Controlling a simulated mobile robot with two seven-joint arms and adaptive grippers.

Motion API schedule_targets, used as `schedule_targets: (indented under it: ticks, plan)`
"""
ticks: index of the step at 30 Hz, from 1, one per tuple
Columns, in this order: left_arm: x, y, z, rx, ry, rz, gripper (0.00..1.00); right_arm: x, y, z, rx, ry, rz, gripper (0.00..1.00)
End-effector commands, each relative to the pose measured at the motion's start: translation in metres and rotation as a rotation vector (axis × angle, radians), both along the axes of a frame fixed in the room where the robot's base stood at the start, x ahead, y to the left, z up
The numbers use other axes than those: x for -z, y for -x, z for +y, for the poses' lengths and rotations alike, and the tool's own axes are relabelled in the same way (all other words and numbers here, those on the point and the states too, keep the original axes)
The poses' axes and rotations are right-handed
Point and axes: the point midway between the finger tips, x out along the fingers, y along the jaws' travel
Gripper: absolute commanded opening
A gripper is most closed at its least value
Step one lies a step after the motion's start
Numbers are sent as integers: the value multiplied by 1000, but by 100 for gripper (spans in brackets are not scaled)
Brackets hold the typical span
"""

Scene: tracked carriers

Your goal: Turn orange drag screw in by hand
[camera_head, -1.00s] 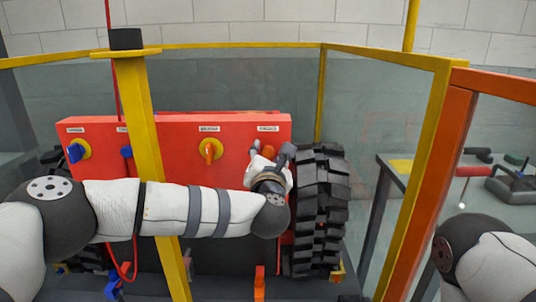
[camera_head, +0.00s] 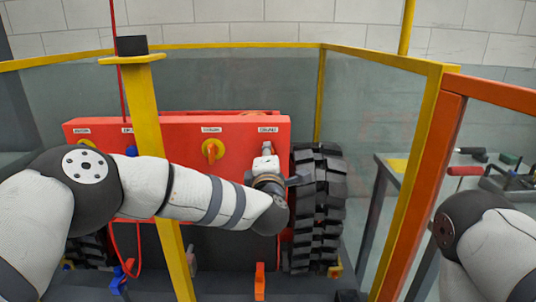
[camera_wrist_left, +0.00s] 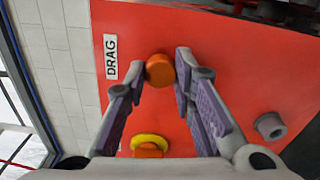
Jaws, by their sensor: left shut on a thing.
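The orange drag screw (camera_wrist_left: 160,70) is a short round knob on the red panel (camera_wrist_left: 240,60), beside a white "DRAG" label (camera_wrist_left: 111,56) in the left wrist view. My left gripper (camera_wrist_left: 160,72) has a fingertip on each side of the screw and is shut on it. In the head view my left gripper (camera_head: 266,160) is at the right end of the red panel (camera_head: 185,135), and it hides the screw there. My right gripper is out of view; only part of the right arm shows at the lower right.
A yellow post (camera_head: 152,130) stands in front of the panel, close to my left arm. A black treaded wheel (camera_head: 318,200) is just right of the gripper. An orange knob on a yellow ring (camera_wrist_left: 148,145) and a grey knob (camera_wrist_left: 269,126) sit nearby. An orange post (camera_head: 425,185) stands at right.

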Motion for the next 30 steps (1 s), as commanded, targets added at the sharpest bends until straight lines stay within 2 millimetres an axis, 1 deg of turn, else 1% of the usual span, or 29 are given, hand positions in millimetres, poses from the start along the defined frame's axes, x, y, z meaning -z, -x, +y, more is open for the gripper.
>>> schedule_targets:
  ticks: [1,2,3,4,6,7,9,10,17,19,20,21,24,27,30]
  plan:
    - [-13,0,-1,1,-115,-20,4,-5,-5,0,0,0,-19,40]
    - [-15,1,-1,-1,-217,-23,4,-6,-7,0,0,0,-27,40]
    - [-16,1,-1,-3,-356,-25,4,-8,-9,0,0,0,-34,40]
    - [-14,0,-1,-2,-453,-23,4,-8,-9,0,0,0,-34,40]
    - [-12,0,-1,-3,-641,-20,4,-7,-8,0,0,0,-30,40]
    - [-11,0,0,-5,-697,-18,4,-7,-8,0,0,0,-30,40]
    - [-11,-1,0,-5,-776,-17,4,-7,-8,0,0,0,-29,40]
    - [-11,-1,0,-6,-788,-17,4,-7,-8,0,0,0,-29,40]
    - [-12,-1,0,-7,-800,-18,4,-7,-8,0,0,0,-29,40]
    - [-13,0,-1,-8,-928,-21,4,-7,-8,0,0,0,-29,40]
    - [-13,0,-1,-9,-1024,-23,4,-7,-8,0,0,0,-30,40]
    - [-14,0,-2,-9,-1163,-24,4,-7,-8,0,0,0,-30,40]
    - [-14,0,-1,-12,-1460,-22,4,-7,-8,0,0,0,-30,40]
    - [-13,-1,0,-14,-1616,-18,4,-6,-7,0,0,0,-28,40]
    - [-13,-1,0,-15,-1641,-17,4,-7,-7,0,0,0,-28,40]
